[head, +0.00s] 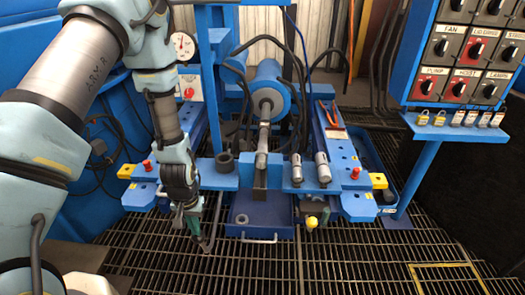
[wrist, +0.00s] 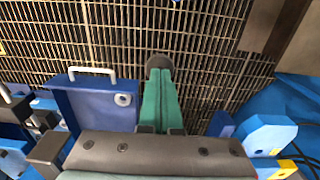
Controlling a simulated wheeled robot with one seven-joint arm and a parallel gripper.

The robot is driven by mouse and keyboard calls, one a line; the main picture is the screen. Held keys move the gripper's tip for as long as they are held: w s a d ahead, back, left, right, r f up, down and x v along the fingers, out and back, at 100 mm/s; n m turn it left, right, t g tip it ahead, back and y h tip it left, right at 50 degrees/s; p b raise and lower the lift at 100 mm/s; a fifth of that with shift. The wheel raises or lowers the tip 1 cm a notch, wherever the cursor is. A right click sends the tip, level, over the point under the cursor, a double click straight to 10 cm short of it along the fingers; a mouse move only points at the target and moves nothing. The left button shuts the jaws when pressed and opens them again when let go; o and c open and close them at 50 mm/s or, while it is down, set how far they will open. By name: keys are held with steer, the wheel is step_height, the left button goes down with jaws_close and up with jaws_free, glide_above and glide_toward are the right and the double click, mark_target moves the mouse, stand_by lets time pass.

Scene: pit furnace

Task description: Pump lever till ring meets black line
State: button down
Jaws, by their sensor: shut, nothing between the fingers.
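My gripper (head: 195,228) points down at the front left of the blue press, above the floor grating. Its green fingers (wrist: 160,100) are shut together and hold nothing. A dark bar, apparently the lever (head: 214,228), slants down just right of the fingers in the head view. A dark rounded end (wrist: 159,62) shows at the fingertips in the wrist view; I cannot tell whether they touch it. The steel ram (head: 263,138) projects from the blue cylinder (head: 268,85) at the press's middle. I cannot make out the ring or the black line for certain.
A blue tray (head: 234,232) with a small nut sits right of my gripper; it also shows in the wrist view (wrist: 105,112). A yellow knob (head: 311,222) is farther right. A gauge (head: 183,46) stands behind. A switch panel (head: 465,60) is at right. Open grating lies in front.

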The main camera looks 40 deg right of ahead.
step_height(320, 180, up, 11)
steer(key=w+d+p, duration=0.1)
steer(key=w+p, duration=0.1)
steer(key=p, duration=0.6)
steer(key=shift+d, duration=0.4)
steer(key=shift+f, duration=0.1)
steer(key=shift+s+a+f+b, duration=0.35)
steer(key=shift+f+b, duration=0.95)
steer(key=shift+f, duration=0.5)
steer(key=shift+s+a+f+b, duration=0.35)
steer(key=shift+f+b, duration=0.95)
steer(key=shift+f, duration=0.55)
steer(key=shift+s+a+f+b, duration=0.25)
steer(key=shift+s+f+b, duration=0.1)
steer(key=shift+f+b, duration=1.2)
steer(key=shift+f+p, duration=0.2)
steer(key=shift+p, duration=0.1)
step_height(320, 180, up, 11)
steer(key=w+d+p, duration=0.2)
steer(key=p, duration=0.6)
steer(key=shift+f, duration=0.1)
